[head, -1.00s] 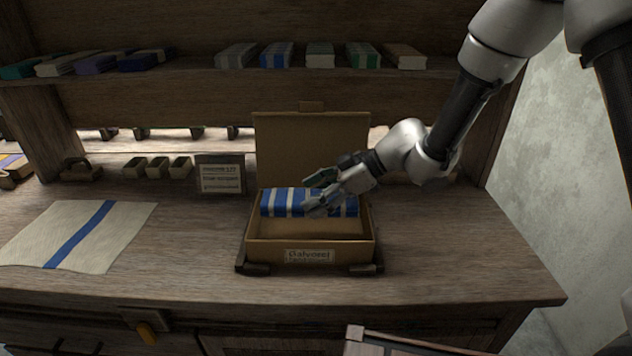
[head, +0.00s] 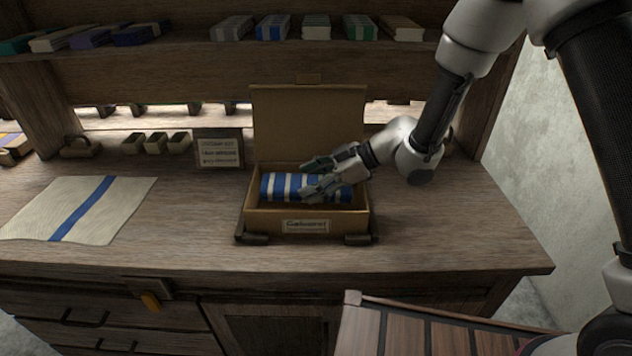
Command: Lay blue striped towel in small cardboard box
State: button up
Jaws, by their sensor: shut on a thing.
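The blue and white striped towel (head: 283,186) is a folded bundle inside the small cardboard box (head: 262,222). The box stands on the bench with its lid (head: 308,125) upright at the back and a label on its front. My gripper (head: 312,178) reaches in from the right over the box and is shut on the towel. Its fingers cover part of the towel's middle and right. Whether the towel touches the box floor cannot be told.
A flat cloth with a blue stripe (head: 75,211) lies on the left. A small sign (head: 219,151) and small wooden trays (head: 157,143) stand behind. A shelf (head: 200,58) with folded cloths runs above. The bench right of the box is clear.

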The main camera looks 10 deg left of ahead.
jog(key=f, duration=0.1)
jog(key=d+f, duration=0.1)
jog(key=s+f, duration=0.1)
jog(key=shift+d+f+m+h, duration=0.25)
jog(key=shift+m+h, duration=0.05)
jog(key=o, duration=1.1)
jog(key=shift+o, duration=0.2)
jog(key=shift+w, duration=0.1)
jog(key=shift+w+r, duration=0.2)
jog(key=shift+r, duration=0.3)
jog(key=a+r+v, duration=0.1)
jog(key=v, duration=1.1)
jog(key=shift+w+r, duration=0.3)
jog(key=shift+r, duration=0.15)
